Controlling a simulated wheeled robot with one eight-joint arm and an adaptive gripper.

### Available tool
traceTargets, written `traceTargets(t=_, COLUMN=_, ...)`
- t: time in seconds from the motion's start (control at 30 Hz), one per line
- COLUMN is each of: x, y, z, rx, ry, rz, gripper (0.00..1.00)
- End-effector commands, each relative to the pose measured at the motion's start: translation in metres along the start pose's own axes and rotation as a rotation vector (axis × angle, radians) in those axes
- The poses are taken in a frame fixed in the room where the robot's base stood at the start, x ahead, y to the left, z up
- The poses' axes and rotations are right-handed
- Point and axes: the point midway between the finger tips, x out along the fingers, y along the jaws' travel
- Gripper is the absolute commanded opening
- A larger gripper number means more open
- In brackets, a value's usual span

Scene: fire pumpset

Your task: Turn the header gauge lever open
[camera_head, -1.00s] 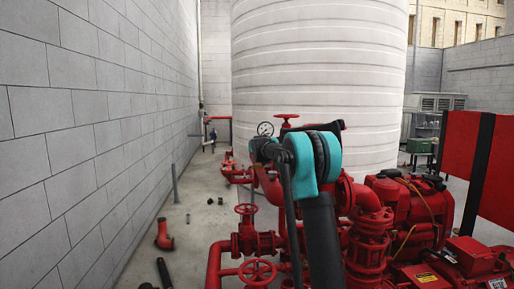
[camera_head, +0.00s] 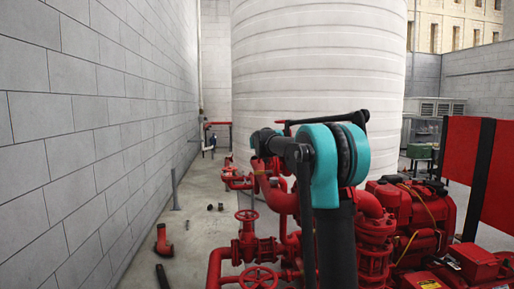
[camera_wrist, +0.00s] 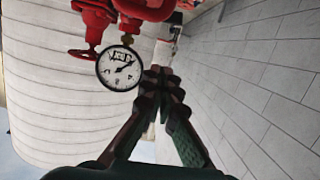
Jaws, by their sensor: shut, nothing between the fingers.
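The round white gauge (camera_wrist: 119,67) with a black rim and dark needle shows in the wrist view, left of my gripper. A red handle (camera_wrist: 82,54), seen nearly edge-on, sits left of the gauge. I cannot make out the gauge lever for certain. My gripper (camera_wrist: 163,76) has its fingertips together, empty, beside the gauge; contact cannot be told. In the head view my arm hides the gauge and gripper.
Red pump pipework with a lower handwheel (camera_head: 259,278) stands below and around my arm in the head view. A white ribbed tank (camera_head: 310,60) rises behind. A grey block wall (camera_head: 90,120) runs along the left, with some open floor (camera_head: 200,225) beside it.

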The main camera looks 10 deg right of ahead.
Motion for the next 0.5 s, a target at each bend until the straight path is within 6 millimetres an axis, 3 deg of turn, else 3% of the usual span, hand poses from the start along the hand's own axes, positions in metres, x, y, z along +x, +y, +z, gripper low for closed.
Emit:
traceTargets(t=0.27, x=-0.025, y=0.0, z=0.0, rx=0.0, ry=-0.001, rz=0.0, gripper=0.0)
traceTargets(t=0.37, x=-0.022, y=-0.001, z=-0.005, rx=-0.002, ry=-0.017, rz=0.003, gripper=0.0)
traceTargets(t=0.5, x=-0.004, y=0.0, z=-0.024, rx=-0.009, ry=-0.103, rz=0.017, gripper=0.0)
